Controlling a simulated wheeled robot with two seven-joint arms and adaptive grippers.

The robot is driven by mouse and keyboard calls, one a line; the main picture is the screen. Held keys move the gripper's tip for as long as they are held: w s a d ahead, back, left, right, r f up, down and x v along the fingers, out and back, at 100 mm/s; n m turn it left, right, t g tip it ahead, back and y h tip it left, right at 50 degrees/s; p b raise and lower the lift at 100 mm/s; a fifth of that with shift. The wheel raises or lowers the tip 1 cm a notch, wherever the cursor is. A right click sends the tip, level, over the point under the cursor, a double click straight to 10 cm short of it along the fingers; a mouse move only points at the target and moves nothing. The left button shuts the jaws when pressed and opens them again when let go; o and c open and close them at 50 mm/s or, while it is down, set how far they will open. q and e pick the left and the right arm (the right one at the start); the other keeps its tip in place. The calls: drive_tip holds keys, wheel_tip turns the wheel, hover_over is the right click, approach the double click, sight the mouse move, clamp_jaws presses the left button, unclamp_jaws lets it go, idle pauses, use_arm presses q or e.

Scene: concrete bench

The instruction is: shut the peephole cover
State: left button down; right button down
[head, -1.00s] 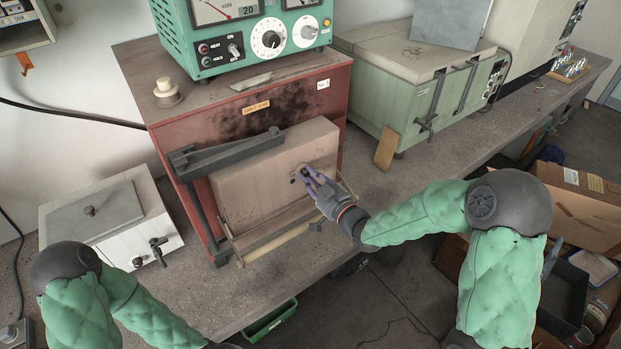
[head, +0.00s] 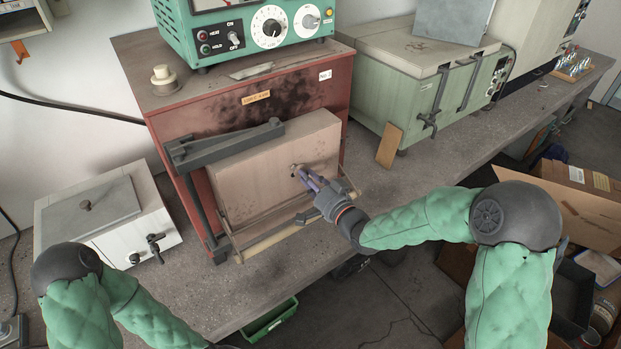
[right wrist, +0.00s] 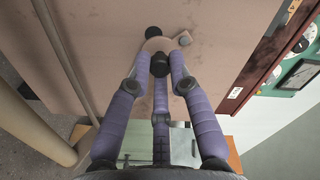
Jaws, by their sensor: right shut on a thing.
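The peephole cover (right wrist: 156,45) is a small pale plate on the front of the thick beige furnace door (head: 250,190). A small grey round piece (right wrist: 186,38) sits at one end of it. The dark peephole (right wrist: 152,32) shows just beyond the cover's edge in the right wrist view, at least partly uncovered. My right gripper (head: 303,172) has purple fingers and reaches the door from the right. In the right wrist view its fingers (right wrist: 158,66) are closed together on the cover at a dark knob-like part. My left gripper is out of view.
A red furnace body (head: 220,115) stands behind the door, with a dark hinge arm (head: 225,145) above it. A pale bar (head: 270,240) runs below. A white box (head: 105,220) stands left, a green chest (head: 420,80) right.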

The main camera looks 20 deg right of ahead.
drive_tip(key=m, duration=0.3)
drive_tip(key=a+m, duration=0.1)
drive_tip(key=shift+s+f+m, duration=0.2)
drive_tip(key=shift+f+m, duration=0.1)
drive_tip(key=shift+f, duration=0.1)
drive_tip(key=shift+s+a+m, duration=0.1)
drive_tip(key=shift+a+m, duration=0.15)
drive_tip(key=shift+m, duration=0.85)
drive_tip(key=shift+s+a+m, duration=0.1)
drive_tip(key=shift+a+m, duration=0.15)
drive_tip(key=shift+m, duration=0.85)
drive_tip(key=shift+f, duration=0.1)
drive_tip(key=c, duration=1.1)
unclamp_jaws()
drive_tip(key=shift+a, duration=0.1)
drive_tip(key=v, duration=1.2)
